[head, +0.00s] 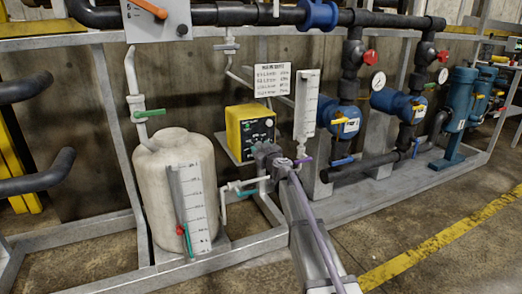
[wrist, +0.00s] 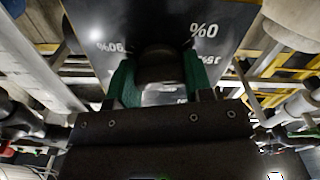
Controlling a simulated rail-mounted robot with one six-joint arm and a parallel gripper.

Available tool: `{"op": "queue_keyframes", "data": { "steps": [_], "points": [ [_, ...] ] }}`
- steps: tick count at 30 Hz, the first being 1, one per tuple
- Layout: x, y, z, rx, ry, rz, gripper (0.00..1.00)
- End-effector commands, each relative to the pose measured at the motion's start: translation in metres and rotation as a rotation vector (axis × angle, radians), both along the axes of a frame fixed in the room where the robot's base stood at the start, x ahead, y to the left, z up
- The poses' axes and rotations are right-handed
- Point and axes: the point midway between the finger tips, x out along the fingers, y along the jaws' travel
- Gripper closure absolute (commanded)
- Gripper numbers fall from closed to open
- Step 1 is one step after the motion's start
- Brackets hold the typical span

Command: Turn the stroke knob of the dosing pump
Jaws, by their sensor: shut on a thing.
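The black stroke knob (wrist: 158,64) stands out from the panel between the two green finger pads of my gripper (wrist: 157,84). My gripper is shut on the knob. In the head view my gripper (head: 268,154) is at the lower front of the pump, and it hides the gripped knob there.
A white tank (head: 175,165) with a level scale (head: 190,195) stands left of the pump. Thin pipes with a teal valve handle (head: 246,193) run close below my gripper. The floor in front is clear.

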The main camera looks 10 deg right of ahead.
Motion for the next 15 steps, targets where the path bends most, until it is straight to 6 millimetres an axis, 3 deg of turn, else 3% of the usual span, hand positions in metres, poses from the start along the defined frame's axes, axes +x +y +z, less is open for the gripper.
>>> {"op": "queue_keyframes", "data": {
  "steps": [15],
  "points": [
    [-0.0004,-0.0001,-0.0001,0.297,0.076,0.0,0.77]
  ]
}}
